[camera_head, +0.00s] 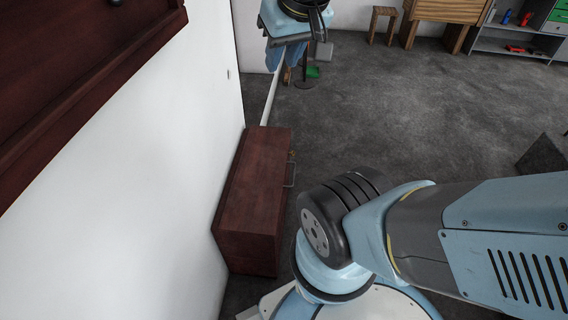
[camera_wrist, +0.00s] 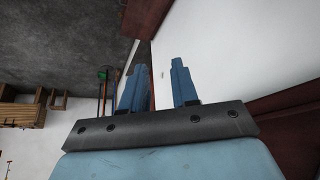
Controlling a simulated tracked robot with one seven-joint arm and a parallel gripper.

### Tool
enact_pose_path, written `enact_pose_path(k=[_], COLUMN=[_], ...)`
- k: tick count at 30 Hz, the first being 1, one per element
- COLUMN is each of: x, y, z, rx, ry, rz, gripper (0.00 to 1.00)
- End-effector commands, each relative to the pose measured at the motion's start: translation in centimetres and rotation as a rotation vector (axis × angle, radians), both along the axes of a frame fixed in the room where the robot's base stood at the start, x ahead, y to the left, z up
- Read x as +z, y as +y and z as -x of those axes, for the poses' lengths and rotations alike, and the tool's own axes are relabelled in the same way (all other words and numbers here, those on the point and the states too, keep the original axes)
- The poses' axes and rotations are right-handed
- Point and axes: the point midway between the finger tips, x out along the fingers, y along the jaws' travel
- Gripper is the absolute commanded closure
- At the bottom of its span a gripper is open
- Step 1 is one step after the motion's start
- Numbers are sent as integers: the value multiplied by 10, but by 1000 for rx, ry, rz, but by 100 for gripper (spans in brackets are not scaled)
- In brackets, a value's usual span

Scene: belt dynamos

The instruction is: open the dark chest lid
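The dark reddish-brown chest (camera_head: 250,195) stands on the floor against the white wall in the head view. Its lid looks shut, and a metal handle (camera_head: 290,170) is on its right side. My gripper (camera_wrist: 157,78) shows two blue fingers set apart with nothing between them in the wrist view. In the head view my gripper (camera_head: 273,58) is at the top, beyond the chest and apart from it. A dark red-brown shape at the top of the wrist view is cut off; I cannot tell whether it is the chest.
A dark wooden piece (camera_head: 70,75) is on the white wall at upper left. A wooden stool (camera_head: 383,22), a wooden cabinet (camera_head: 445,10) and a grey shelf unit (camera_head: 515,45) stand at the back. The grey floor (camera_head: 420,115) right of the chest is largely clear.

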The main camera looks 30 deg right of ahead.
Motion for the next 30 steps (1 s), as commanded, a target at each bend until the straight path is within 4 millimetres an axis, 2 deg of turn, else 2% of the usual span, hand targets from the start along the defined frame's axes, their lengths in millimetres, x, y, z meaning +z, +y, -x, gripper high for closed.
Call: enact_pose_path(k=[5,8,11,17,30], x=[0,-3,-8,-23,-76], y=[0,-2,0,-8,-43], z=[-4,-13,-28,-65,-143], rx=[-20,-66,-145,-338,-791], ry=[15,51,108,239,523], rz=[-14,-48,-102,-234,-503], gripper=[71,71,71,71,71])
